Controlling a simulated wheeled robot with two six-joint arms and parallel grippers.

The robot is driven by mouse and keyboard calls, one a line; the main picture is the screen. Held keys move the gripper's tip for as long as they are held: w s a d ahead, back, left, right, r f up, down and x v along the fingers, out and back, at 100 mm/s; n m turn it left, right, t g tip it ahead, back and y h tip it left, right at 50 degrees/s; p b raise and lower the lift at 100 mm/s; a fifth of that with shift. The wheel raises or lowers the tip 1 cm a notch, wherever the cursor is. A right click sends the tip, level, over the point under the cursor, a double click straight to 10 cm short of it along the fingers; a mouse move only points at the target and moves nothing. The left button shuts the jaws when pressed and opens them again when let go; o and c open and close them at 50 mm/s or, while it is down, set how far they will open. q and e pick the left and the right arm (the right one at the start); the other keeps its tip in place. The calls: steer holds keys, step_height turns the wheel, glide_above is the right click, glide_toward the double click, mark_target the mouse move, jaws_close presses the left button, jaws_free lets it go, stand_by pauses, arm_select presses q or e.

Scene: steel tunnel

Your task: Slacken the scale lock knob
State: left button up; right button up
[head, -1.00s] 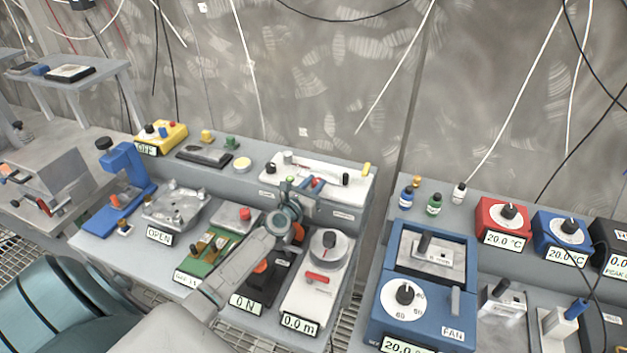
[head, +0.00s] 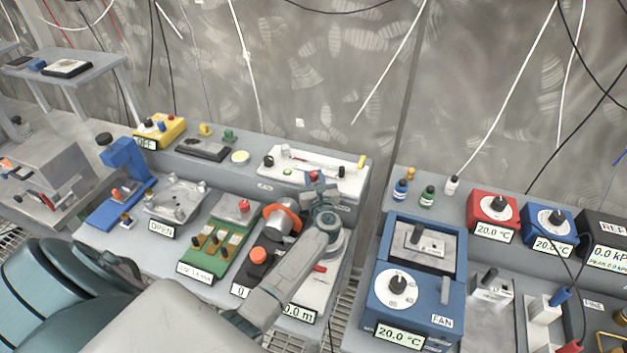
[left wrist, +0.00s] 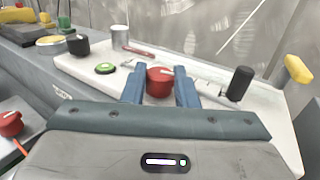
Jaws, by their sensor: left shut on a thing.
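My left gripper (head: 318,188) reaches over the back white board (head: 350,182) in the head view. In the left wrist view, its two blue fingers (left wrist: 160,88) stand on either side of a red knob (left wrist: 159,84) with a pale mark on top. The gripper is shut on this knob, which sits upright on the board. The board's pale scale strip (left wrist: 205,88) runs right from the knob toward a black handle (left wrist: 240,83). My right gripper is not in view.
A green button (left wrist: 105,68) and a grey post (left wrist: 120,37) are left of the knob; a yellow handle (left wrist: 298,69) is at the right end. In the head view, an orange-ringed cylinder (head: 282,220) and green switch board (head: 216,246) stand close to my arm.

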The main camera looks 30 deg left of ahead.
arm_select(q)
steer(key=shift+w+r+n+g+y, duration=0.1)
steer(key=shift+n+g+y, duration=0.2)
steer(key=shift+y, duration=0.1)
steer(key=o, duration=1)
steer(key=shift+d, duration=0.1)
steer(key=shift+s+d+f+b, duration=0.2)
steer(key=shift+s+f+b, duration=0.05)
steer(key=shift+s+b, duration=0.15)
steer(key=shift+r+b+v, duration=0.1)
steer(key=shift+b+v, duration=0.8)
steer(key=shift+v, duration=1.55)
steer(key=shift+r+b+v, duration=0.15)
steer(key=shift+b+v, duration=0.75)
steer(key=shift+v, duration=1.55)
steer(key=shift+d, duration=0.1)
